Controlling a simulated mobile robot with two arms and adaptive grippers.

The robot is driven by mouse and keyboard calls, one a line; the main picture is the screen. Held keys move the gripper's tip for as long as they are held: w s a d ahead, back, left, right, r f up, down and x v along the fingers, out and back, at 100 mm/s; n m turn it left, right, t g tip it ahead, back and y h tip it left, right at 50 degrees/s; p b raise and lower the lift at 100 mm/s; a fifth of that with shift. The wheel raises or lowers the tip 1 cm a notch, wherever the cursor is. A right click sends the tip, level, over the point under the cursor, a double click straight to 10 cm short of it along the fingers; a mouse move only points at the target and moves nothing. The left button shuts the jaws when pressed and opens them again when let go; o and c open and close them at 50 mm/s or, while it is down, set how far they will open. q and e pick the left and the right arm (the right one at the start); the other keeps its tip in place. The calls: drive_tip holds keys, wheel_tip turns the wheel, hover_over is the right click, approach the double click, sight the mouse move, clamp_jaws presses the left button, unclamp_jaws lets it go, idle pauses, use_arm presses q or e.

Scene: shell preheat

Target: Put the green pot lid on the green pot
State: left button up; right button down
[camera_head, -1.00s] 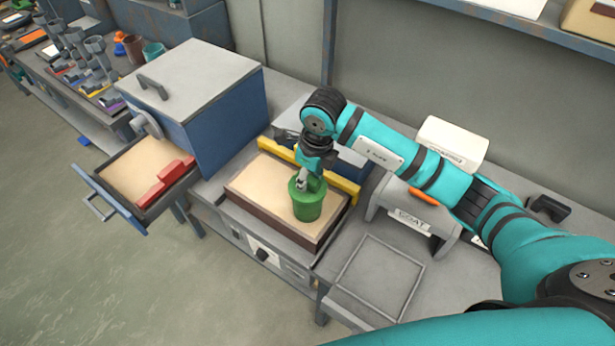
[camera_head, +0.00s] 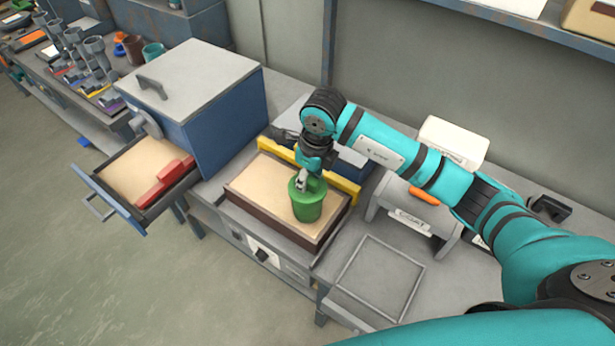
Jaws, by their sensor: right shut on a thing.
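The green pot (camera_head: 307,209) stands upright on the sand-coloured bed of a dark-framed tray on the workbench. The green pot lid (camera_head: 315,186) is at the top of the pot and looks level on its rim; a small gap cannot be ruled out. My right gripper (camera_head: 303,184) points down at the lid and is shut on it, with its fingers partly hiding the lid's top. My left gripper is not in view.
A yellow bar (camera_head: 346,188) runs along the back of the sand tray (camera_head: 270,232). Left stands a blue cabinet (camera_head: 215,115) with an open drawer (camera_head: 110,200) holding a red block (camera_head: 163,184). An empty square frame (camera_head: 350,293) lies on the bench at front right.

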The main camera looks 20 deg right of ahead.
sight(311, 179)
drive_tip(key=shift+f+b, duration=0.5)
drive_tip(key=shift+f, duration=0.05)
drive_tip(key=c, duration=1.4)
unclamp_jaws()
drive_tip(key=shift+o, duration=0.2)
drive_tip(key=shift+s+d+r+p, duration=0.15)
drive_tip(key=shift+r+p, duration=0.8)
drive_tip(key=shift+r, duration=0.5)
drive_tip(key=shift+s+d+r+p, duration=0.15)
drive_tip(key=shift+r+p, duration=0.8)
drive_tip(key=shift+r, duration=0.5)
drive_tip(key=shift+s+d+r+p, duration=0.2)
drive_tip(key=shift+r+p, duration=0.55)
drive_tip(key=shift+r, duration=0.55)
drive_tip(key=shift+s+d+r+p, duration=0.15)
drive_tip(key=shift+r+p, duration=0.6)
drive_tip(key=shift+r, duration=0.55)
drive_tip(key=shift+a+f, duration=0.1)
drive_tip(key=shift+a, duration=0.05)
